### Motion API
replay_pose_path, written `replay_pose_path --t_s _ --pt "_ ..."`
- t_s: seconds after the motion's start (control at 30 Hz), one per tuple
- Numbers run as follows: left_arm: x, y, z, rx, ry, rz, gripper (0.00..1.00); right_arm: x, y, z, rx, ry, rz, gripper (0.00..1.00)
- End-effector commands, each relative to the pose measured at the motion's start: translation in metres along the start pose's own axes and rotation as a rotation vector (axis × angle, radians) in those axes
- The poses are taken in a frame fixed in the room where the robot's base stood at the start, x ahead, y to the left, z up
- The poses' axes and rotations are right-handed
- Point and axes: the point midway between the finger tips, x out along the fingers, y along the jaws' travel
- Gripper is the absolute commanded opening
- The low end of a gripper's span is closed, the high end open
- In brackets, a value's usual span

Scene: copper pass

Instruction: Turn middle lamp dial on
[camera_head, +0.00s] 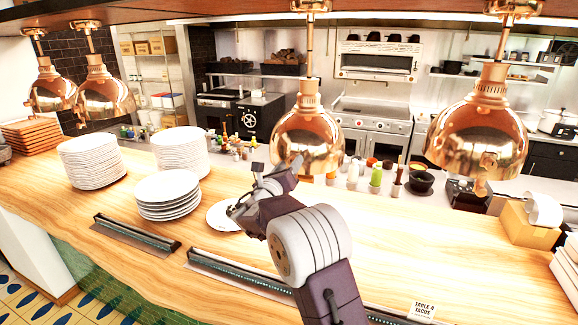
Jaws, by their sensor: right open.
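A copper lamp (306,132) hangs from the shelf near the middle of the picture. A small copper knob (307,179) shows at its lower edge; whether this is its dial I cannot tell for sure. My right gripper (246,188) is open just left of and below this lamp's rim, with its arm coming up from the lower middle. Nothing shows between its fingers. Whether it touches the lamp is unclear. Another copper lamp (476,128) hangs at the right, with a similar small knob (480,187) below. My left gripper is out of view.
Two more copper lamps (105,92) hang at the left. Plate stacks (168,190) stand on the wooden counter (240,252). A plate lies partly behind my right gripper. Bottles and small pots (376,175) line the back. Dark ticket rails (135,232) lie along the front.

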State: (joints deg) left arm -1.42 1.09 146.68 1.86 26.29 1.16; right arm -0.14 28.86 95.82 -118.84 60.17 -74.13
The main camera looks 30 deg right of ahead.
Motion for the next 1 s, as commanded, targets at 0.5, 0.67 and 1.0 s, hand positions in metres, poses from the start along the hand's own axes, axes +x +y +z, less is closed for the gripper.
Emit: replay_pose_path --t_s 0.5,0.67,1.0 --pt "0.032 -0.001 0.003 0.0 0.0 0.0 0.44 -0.084 0.002 -0.001 0.001 -0.002 0.003 0.46" --pt "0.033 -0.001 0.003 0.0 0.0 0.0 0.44 -0.091 0.0 0.0 0.0 0.0 0.0 0.46" --pt "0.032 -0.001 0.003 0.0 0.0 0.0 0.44 -0.091 0.0 0.0 0.0 0.0 0.0 0.46"
